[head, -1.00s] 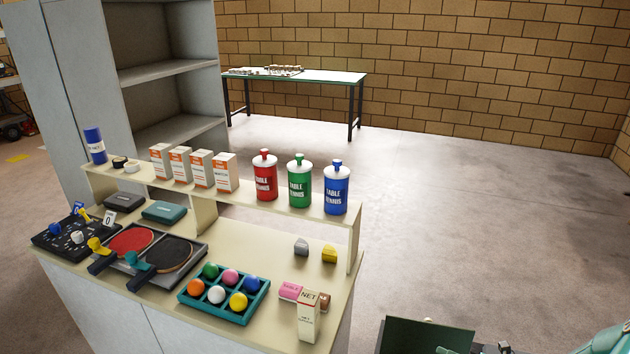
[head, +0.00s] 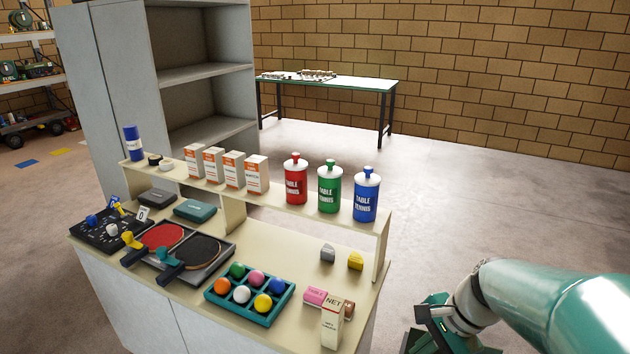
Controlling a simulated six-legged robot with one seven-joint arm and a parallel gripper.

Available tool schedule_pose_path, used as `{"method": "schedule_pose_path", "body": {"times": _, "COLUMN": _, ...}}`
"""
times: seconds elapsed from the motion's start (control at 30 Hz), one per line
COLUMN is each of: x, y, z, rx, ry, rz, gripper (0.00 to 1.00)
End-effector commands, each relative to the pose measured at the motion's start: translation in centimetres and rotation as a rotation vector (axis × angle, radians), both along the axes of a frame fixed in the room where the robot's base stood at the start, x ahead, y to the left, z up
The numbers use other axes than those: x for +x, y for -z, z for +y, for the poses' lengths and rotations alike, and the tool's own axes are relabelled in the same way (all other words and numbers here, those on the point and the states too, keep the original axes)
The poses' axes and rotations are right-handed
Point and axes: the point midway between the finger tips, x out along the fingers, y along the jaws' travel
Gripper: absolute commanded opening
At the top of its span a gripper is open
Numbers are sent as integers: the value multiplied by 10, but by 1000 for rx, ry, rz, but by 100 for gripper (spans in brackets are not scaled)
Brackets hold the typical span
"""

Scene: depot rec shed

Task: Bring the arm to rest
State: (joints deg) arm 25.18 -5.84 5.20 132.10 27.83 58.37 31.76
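My arm reaches in from the right edge, with a glossy teal link and a pale grey joint. At its end, low in the picture, is a dark green and black part that appears to be my gripper (head: 437,325). It is right of the counter, apart from the goods on it. Its fingers cannot be made out, and I see nothing held in it.
The counter (head: 285,238) holds bats, a ball tray (head: 270,318), a net box (head: 332,322) and, on its raised shelf, red, green and blue canisters (head: 366,195). A grey cabinet stands behind. A green-topped table (head: 350,84) is at the back wall. Floor right of the counter is clear.

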Motion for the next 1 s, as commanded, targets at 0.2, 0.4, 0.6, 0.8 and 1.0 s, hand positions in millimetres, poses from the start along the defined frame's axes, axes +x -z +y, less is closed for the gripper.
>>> {"method": "schedule_pose_path", "body": {"times": 0.2, "x": -30, "y": -42, "z": 23, "rx": -245, "ry": -390, "rz": -207, "gripper": 0}}
{"method": "schedule_pose_path", "body": {"times": 0.4, "x": -57, "y": -76, "z": 35, "rx": -466, "ry": -731, "rz": -388, "gripper": 0}}
{"method": "schedule_pose_path", "body": {"times": 0.6, "x": -77, "y": -98, "z": 40, "rx": -638, "ry": -979, "rz": -521, "gripper": 0}}
{"method": "schedule_pose_path", "body": {"times": 0.8, "x": -82, "y": -104, "z": 41, "rx": -690, "ry": -1049, "rz": -553, "gripper": 0}}
{"method": "schedule_pose_path", "body": {"times": 1.0, "x": -82, "y": -104, "z": 40, "rx": -688, "ry": -1047, "rz": -552, "gripper": 0}}
